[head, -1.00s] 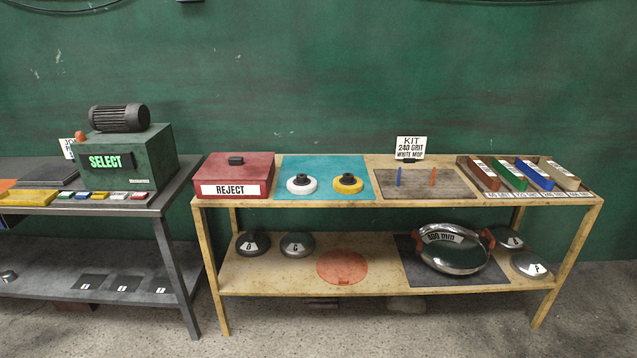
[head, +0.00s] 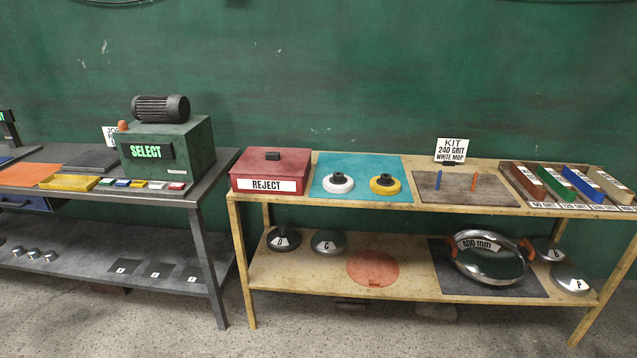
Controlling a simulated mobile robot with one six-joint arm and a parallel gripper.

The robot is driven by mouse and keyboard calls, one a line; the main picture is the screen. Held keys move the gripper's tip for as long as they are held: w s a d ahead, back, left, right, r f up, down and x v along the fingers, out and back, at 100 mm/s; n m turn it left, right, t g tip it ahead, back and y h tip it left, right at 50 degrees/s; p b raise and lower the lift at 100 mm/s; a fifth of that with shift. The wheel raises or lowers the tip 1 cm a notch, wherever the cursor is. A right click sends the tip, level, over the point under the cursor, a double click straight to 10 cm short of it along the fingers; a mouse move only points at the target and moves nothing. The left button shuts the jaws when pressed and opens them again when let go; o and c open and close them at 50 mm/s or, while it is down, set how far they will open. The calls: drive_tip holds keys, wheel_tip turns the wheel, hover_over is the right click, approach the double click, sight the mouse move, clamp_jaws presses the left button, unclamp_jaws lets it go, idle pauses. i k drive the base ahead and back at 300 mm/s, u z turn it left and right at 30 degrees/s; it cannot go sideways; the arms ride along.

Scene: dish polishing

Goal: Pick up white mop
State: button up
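The white mop (head: 338,184) is a white ring-shaped disc with a black hub on top. It sits on the teal mat (head: 361,165) on the upper shelf of the wooden bench. A similar yellow mop (head: 385,185) sits just to its right, apart from it. A sign (head: 451,150) behind the bench top reads "KIT 240 GRIT WHITE MOP". My gripper is not in view.
A red REJECT box (head: 271,170) stands left of the mat. A brown mat (head: 447,188) with blue and orange pegs and a rack of coloured bars (head: 568,182) are to the right. A grey table (head: 200,186) with the SELECT machine (head: 168,146) stands at the left.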

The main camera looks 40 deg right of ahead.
sight(337, 183)
drive_tip(key=u, duration=0.1)
drive_tip(key=i, duration=0.85)
drive_tip(key=z, duration=0.3)
